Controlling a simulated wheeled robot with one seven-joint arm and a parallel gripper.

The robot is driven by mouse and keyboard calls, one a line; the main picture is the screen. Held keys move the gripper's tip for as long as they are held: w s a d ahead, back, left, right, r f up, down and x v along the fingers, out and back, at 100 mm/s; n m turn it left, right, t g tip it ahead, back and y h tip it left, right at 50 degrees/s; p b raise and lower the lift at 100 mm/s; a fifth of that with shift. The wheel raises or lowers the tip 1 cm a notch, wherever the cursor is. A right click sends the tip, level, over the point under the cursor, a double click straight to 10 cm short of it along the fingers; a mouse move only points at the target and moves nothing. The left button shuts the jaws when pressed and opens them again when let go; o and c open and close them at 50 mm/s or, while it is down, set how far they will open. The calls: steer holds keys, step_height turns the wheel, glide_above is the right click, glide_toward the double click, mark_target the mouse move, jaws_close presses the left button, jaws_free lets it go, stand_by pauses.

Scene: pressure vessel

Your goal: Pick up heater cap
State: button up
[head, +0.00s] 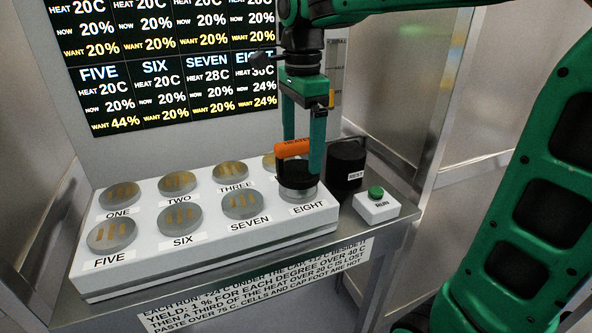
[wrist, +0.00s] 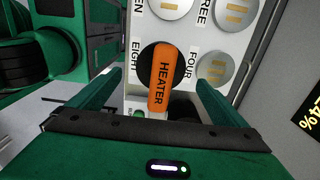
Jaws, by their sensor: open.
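The heater cap (head: 297,181) is a dark round cap with an orange handle lettered HEATER. It sits on the cell labelled EIGHT at the front right of the white cell block (head: 150,245). In the wrist view the heater cap (wrist: 163,78) lies ahead between my fingers, its orange handle pointing toward me. My gripper (head: 305,160) points down over it in the head view, open, with a green finger on each side of the handle. I cannot tell whether the fingers touch it. In the wrist view my gripper (wrist: 158,85) shows both fingers spread wide.
A black round REST stand (head: 346,160) is just right of the block. A white box with a green RUN button (head: 376,195) stands at the right of the bench. A wall display (head: 165,75) rises behind. Several round cells, such as SEVEN (head: 241,204), lie to the left.

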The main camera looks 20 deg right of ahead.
mark_target(298, 169)
steer(key=f, duration=0.5)
steer(key=shift+w+a, duration=0.15)
steer(key=shift+a, duration=0.1)
steer(key=c, duration=1.8)
